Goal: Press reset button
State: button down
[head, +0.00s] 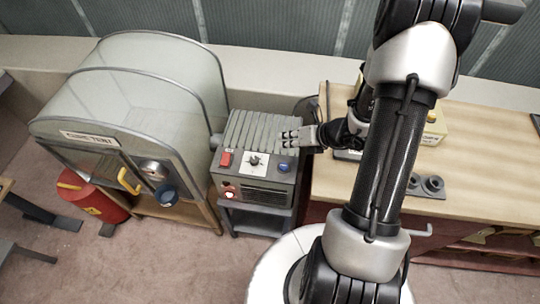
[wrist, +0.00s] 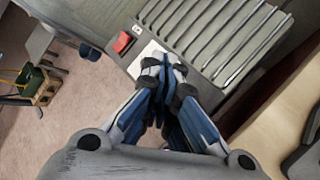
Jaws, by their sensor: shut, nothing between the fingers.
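A grey machine (head: 257,178) with a ribbed top stands at the centre of the head view. Its sloped front panel carries a red switch (head: 226,158), a black knob (head: 253,160) on a white plate and a blue button (head: 284,167). A small red button (head: 228,188) sits low on its front left. I cannot read which one is marked reset. My gripper (head: 286,138) is shut and empty, over the right part of the ribbed top, behind the blue button. In the wrist view the closed fingers (wrist: 163,68) cover part of the panel; the red switch (wrist: 123,42) shows, the blue button does not.
A clear-domed cabinet (head: 140,90) with a yellow handle stands left of the machine. A red canister (head: 95,200) is on the floor at left. A wooden bench (head: 470,180) adjoins on the right, with a grey fitting (head: 425,186) on it. A grey wall is behind.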

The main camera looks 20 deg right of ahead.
aim_at(285, 164)
jog(key=shift+d+f+m, duration=0.25)
jog(key=shift+f+m, duration=0.1)
jog(key=shift+m, duration=0.05)
jog(key=shift+s, duration=0.1)
notch_tip(285, 164, down, 9)
jog(key=b, duration=0.7)
jog(key=shift+r, duration=0.1)
dwell(1.0)
jog(key=shift+f+b, duration=0.4)
jog(key=shift+b, duration=0.25)
